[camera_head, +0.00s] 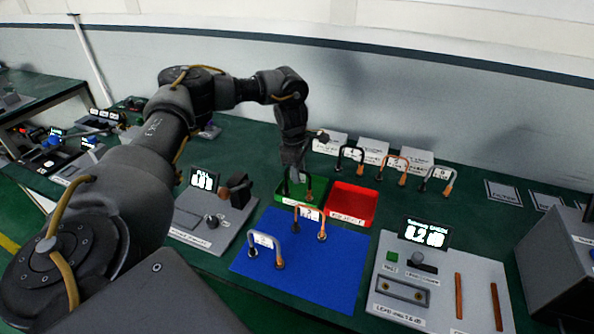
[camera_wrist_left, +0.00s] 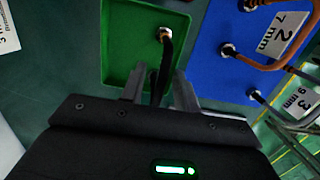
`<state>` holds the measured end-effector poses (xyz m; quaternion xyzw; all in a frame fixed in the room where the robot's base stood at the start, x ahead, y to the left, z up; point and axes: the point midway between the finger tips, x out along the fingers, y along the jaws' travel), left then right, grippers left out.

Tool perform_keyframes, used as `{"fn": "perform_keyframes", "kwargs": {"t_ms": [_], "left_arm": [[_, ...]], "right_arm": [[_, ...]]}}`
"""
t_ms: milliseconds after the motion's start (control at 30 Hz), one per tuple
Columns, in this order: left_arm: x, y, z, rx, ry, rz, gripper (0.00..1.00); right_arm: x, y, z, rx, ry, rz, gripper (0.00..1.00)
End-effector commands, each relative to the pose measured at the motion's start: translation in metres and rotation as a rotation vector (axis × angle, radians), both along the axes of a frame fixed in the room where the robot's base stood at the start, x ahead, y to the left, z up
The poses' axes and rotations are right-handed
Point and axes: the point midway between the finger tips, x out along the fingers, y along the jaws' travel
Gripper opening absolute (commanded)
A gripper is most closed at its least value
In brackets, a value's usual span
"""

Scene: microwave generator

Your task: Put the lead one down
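A black U-shaped lead with a copper-coloured end (camera_wrist_left: 165,34) is at the green tray (camera_wrist_left: 116,62); it also shows in the head view (camera_head: 309,192), partly hidden by my gripper. My left gripper (camera_head: 294,172) points down over the green tray (camera_head: 281,189). In the left wrist view its two fingers (camera_wrist_left: 160,92) stand apart, one on each side of the black lead, with a small gap visible on both sides. The lead's lower part is hidden behind the gripper body. My right gripper is not in view.
A red tray (camera_head: 351,206) sits right beside the green one. A blue mat (camera_head: 330,270) in front bears a copper lead (camera_head: 309,212) and a grey lead (camera_head: 264,244). More leads (camera_head: 395,164) stand at labelled cards behind. Instrument panels (camera_head: 425,262) flank the mat.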

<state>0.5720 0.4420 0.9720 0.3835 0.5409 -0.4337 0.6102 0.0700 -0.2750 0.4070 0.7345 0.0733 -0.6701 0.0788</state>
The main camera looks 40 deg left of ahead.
Motion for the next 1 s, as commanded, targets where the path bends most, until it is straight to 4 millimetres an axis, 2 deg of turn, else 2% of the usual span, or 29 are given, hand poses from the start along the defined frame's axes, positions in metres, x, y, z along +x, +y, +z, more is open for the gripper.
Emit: {"fn": "perform_keyframes", "kwargs": {"t_ms": [267,367,533,700,833,1000], "left_arm": [[0.001,0.001,0.009,0.000,-0.002,0.000,0.31],[0.000,0.003,0.024,-0.001,-0.004,0.000,0.31],[-0.001,0.007,0.063,0.000,-0.006,0.000,0.31],[-0.003,0.011,0.098,0.001,-0.004,-0.001,0.31],[-0.004,0.012,0.114,0.001,-0.003,-0.001,0.31],[-0.005,0.013,0.122,0.000,-0.001,0.000,0.31]], "right_arm": [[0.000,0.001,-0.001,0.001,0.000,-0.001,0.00],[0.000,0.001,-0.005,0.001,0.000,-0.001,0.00],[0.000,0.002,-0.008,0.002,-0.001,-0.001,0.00],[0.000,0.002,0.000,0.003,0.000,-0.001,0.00],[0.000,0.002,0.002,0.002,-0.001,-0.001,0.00],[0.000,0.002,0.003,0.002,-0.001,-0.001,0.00]]}}
